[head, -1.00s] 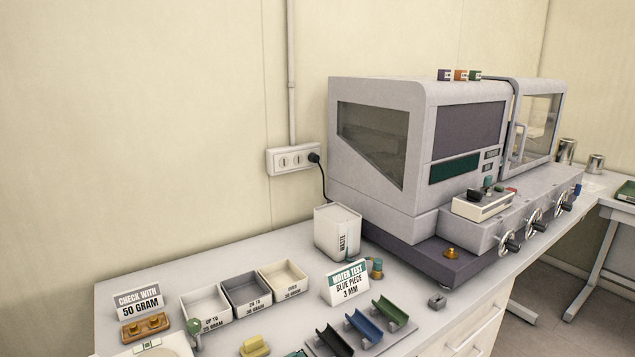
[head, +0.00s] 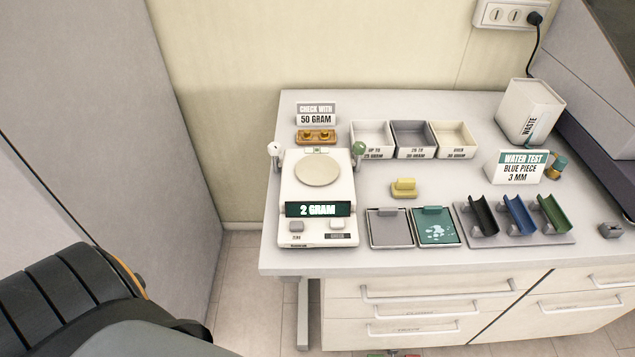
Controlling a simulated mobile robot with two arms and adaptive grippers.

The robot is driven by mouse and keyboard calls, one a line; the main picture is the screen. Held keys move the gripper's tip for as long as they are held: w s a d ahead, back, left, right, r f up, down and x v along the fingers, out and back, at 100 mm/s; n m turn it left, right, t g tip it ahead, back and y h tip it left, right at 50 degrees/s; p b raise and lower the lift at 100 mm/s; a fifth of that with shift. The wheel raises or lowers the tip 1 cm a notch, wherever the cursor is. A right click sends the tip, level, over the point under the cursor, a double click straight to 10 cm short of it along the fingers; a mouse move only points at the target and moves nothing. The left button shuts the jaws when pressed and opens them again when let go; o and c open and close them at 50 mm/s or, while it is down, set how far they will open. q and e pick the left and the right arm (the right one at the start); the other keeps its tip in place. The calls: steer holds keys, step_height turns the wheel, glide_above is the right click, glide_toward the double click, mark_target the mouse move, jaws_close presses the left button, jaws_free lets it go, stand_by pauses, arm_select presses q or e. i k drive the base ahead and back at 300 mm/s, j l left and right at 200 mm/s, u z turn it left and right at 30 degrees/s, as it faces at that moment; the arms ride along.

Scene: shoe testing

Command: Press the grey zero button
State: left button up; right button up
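A white scale (head: 317,200) stands at the left end of the table, with a round pan (head: 317,170) that looks empty. Its dark green display (head: 318,209) reads "2 GRAM". Below the display are two small buttons: a grey button (head: 296,226) on the left and a paler button (head: 337,224) on the right. The small labels beneath them are too blurred to read surely. Neither of my grippers shows in the head view. A dark, rounded part of my own body fills the lower left corner, apart from the scale.
Behind the scale are a "50 GRAM" sign (head: 316,116) and a weight block (head: 316,136). To its right are sorting trays (head: 413,154), a yellow piece (head: 404,188), two flat pads (head: 390,241), coloured holders (head: 520,240) and a waste bin (head: 528,112). A tall grey panel (head: 110,110) stands left.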

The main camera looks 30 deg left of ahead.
mark_target(294, 225)
steer(key=u, duration=1.15)
